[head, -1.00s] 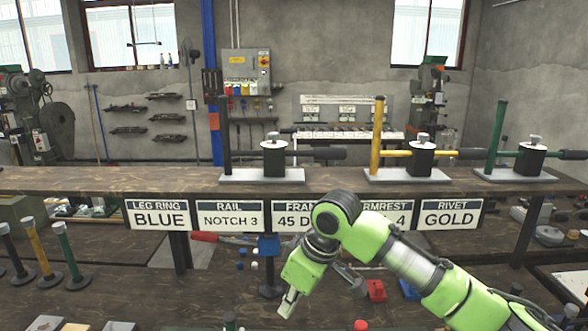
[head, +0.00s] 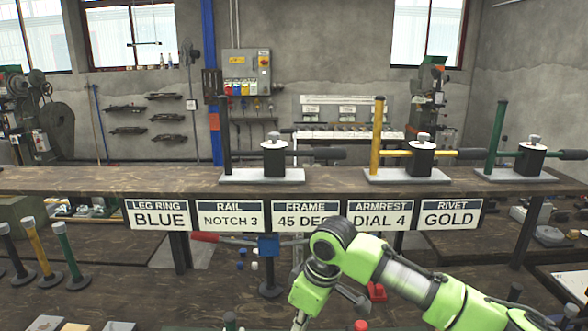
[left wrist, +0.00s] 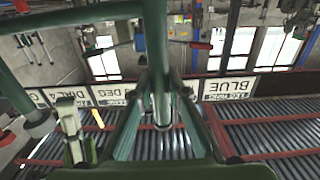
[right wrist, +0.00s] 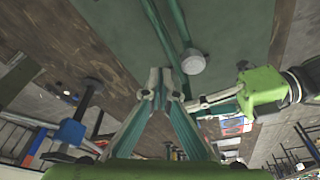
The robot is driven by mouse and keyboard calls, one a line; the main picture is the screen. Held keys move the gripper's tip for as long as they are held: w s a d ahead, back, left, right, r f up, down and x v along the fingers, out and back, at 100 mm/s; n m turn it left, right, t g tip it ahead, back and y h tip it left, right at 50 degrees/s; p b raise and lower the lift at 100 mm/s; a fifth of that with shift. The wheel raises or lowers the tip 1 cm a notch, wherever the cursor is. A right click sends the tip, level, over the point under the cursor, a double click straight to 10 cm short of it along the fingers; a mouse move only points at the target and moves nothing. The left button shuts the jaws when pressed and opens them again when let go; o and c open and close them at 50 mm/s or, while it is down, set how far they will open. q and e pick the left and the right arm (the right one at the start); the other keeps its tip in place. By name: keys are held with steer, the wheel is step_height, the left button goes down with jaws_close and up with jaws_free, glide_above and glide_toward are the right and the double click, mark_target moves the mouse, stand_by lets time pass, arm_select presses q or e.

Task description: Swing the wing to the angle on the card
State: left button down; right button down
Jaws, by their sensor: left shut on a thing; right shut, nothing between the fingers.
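The frame card (head: 304,215) hangs on the front edge of the raised bench and reads 45 DEG. My right gripper (head: 299,322) is at the bottom middle of the head view, mostly cut off. In the right wrist view its fingertips (right wrist: 165,86) are together and empty, close to a green bar (right wrist: 165,45) along a dark green panel (right wrist: 120,25). My left gripper is outside the head view. In the left wrist view its fingers (left wrist: 161,100) are shut on a green bar (left wrist: 155,40). I cannot tell for certain which part is the wing.
Presses with black (head: 274,158), yellow (head: 376,140) and green (head: 497,135) posts stand on the raised bench. Black, yellow and green posts stand at lower left. A red-handled blue fixture (head: 268,245) is below the cards. A green arm part (right wrist: 262,92) is right of my right fingers.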

steer(key=shift+f, duration=0.7)
steer(key=shift+s, duration=0.1)
stand_by(0.9)
steer(key=shift+s+a, duration=0.2)
steer(key=shift+s, duration=1.35)
steer(key=shift+s, duration=0.9)
steer(key=shift+s, duration=0.1)
steer(key=shift+s+d, duration=0.1)
steer(key=shift+s, duration=0.85)
